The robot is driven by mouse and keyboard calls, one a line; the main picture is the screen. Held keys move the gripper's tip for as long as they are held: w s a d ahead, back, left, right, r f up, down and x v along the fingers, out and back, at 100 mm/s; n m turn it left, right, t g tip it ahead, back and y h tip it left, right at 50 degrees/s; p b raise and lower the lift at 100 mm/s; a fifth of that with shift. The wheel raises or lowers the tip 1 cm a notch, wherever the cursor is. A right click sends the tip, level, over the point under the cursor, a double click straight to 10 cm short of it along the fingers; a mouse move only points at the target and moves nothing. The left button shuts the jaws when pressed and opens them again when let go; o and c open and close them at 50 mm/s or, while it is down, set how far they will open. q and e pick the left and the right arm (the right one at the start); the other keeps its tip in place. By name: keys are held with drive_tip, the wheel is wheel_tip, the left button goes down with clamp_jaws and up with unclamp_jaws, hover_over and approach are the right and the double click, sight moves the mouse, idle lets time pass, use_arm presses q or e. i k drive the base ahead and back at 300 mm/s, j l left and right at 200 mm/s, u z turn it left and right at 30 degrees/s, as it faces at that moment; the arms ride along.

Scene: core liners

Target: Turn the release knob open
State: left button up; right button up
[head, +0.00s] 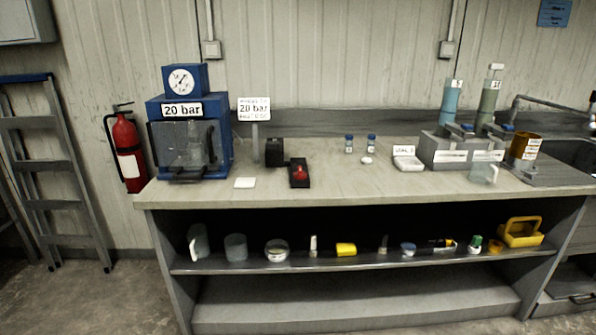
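No part labelled as the release knob can be made out. A small red part (299,173) sits on a black base on the bench, right of the blue press; whether it is the release knob I cannot tell. A black block (274,152) stands just behind it to the left. The blue press (220,125) has a "20 bar" label, a round dial gauge (181,80) on top and a dark clear front shield with a handle. Neither of my grippers is in view.
The bench top (340,185) is mostly clear in the middle. A "20 bar" sign (254,109) stands behind. A grey block with tall cylinders (452,150) and a sink are at the right. A fire extinguisher (128,150) and ladder (55,165) are left. Several items line the shelf.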

sight(300, 175)
drive_tip(key=i+j+z, duration=0.1)
drive_tip(key=i+j, duration=0.75)
